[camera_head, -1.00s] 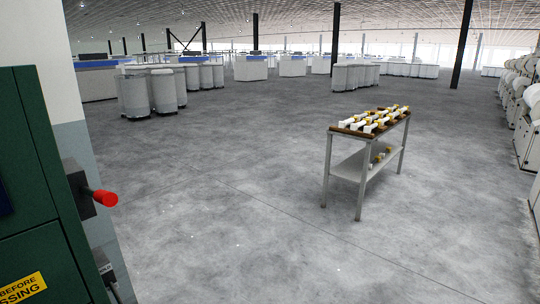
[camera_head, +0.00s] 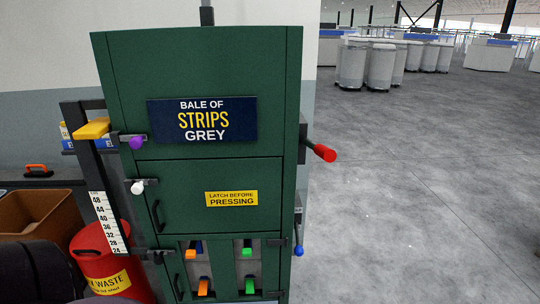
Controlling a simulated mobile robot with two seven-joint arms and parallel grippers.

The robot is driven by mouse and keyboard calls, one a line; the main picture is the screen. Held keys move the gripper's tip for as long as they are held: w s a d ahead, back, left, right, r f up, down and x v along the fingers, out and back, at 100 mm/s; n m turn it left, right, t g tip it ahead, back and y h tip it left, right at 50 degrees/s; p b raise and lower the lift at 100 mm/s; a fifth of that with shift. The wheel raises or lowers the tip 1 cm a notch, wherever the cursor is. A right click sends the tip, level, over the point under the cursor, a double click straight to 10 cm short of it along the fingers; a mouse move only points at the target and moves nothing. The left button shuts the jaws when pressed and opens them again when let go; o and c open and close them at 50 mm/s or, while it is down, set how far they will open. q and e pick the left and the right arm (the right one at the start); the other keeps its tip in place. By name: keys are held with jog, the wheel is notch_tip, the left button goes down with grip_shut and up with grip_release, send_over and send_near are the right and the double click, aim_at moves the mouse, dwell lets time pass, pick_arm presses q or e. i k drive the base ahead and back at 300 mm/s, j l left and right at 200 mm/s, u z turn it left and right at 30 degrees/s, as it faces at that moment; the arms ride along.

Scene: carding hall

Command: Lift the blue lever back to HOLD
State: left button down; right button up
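The green press cabinet (camera_head: 270,90) stands in the middle of the head view, with a sign reading "BALE OF STRIPS GREY" (camera_head: 203,120). Low on its right side a lever ends in a blue knob (camera_head: 298,251), which hangs below a small grey mount (camera_head: 298,212). Any lettering by the blue lever is too small to read. A separate lever with a red handle (camera_head: 324,153) sticks out to the right, higher up. Neither of my grippers shows.
Purple (camera_head: 136,142) and white (camera_head: 137,188) knobs sit on the left side. A red waste bin (camera_head: 92,250) and a brown box (camera_head: 40,215) stand left of the cabinet. The floor (camera_head: 420,220) to the right is clear. Grey cans (camera_head: 381,67) stand far back.

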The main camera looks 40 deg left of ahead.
aim_at(299, 251)
jog(key=u, duration=2.15)
jog(key=i+l+u, duration=0.1)
jog(key=l+u, duration=0.2)
jog(key=l, duration=0.9)
jog(key=l+u, duration=0.3)
jog(key=l, duration=0.9)
